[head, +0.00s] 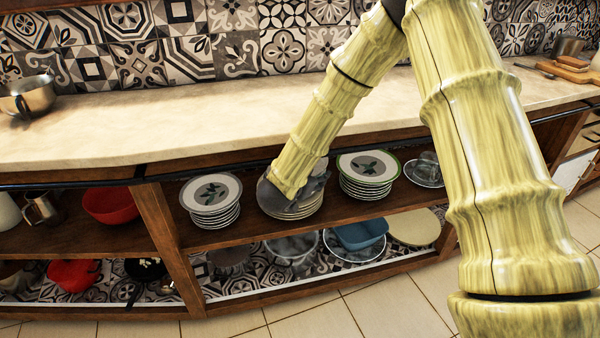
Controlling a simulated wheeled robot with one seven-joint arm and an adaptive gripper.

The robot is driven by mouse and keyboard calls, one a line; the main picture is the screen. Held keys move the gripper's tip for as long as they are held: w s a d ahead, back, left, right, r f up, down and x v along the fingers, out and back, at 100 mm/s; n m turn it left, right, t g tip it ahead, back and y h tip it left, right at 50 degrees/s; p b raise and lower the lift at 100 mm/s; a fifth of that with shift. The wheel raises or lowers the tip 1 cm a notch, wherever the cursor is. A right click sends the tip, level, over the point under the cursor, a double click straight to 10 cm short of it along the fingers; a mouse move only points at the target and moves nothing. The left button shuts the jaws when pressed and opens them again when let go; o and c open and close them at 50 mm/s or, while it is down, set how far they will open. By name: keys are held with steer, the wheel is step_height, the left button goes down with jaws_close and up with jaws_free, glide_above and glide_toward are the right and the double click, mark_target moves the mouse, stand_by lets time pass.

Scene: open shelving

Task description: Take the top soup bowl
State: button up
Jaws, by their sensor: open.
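Three stacks of dishes stand on the upper open shelf below the counter. The left stack (211,213) has a grey-rimmed top dish with a leaf pattern. The right stack (366,187) has a green-rimmed top dish with a leaf pattern. The middle stack (296,214) is pale, and its top is mostly hidden by my gripper (284,199). I cannot tell for sure which stack is the soup bowls. My dark gripper is open, low over the middle stack; its fingers are hard to make out, and I cannot tell whether they touch a dish.
The wooden counter edge (200,172) and a shelf divider (160,225) border the space. A red bowl (108,204) stands left of the divider, a glass dish (424,172) at right. A blue container (361,234) is on the lower shelf. Most of the countertop (170,120) is clear.

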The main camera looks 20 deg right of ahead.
steer(key=shift+w+d+f, duration=0.1)
steer(key=shift+w+d, duration=0.1)
steer(key=shift+d, duration=0.05)
jaws_close()
